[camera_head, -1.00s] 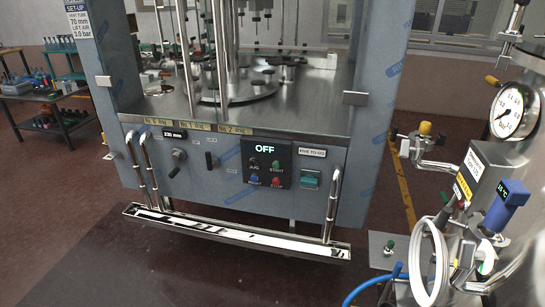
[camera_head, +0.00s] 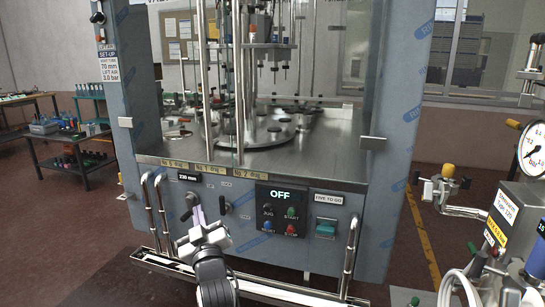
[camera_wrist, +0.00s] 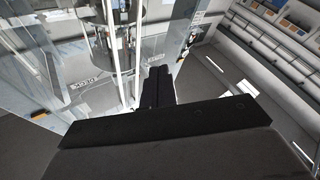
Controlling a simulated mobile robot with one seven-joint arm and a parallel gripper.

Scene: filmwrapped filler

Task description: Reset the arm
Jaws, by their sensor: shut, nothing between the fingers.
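My gripper (camera_head: 199,217) shows in the head view at the lower middle, at the end of my dark and white wrist. It points up toward the machine's front panel, in front of the black knob under the 230 mm display (camera_head: 188,178). Its fingertips overlap the knob area, and I cannot tell whether they touch it. In the wrist view the dark fingers (camera_wrist: 157,88) are together with nothing visible between them. The filler machine's control panel (camera_head: 283,211) reads OFF.
A tank with a pressure gauge (camera_head: 533,148) is at the right. A bench with bottles (camera_head: 70,150) is at the left. Red floor is open at the lower left.

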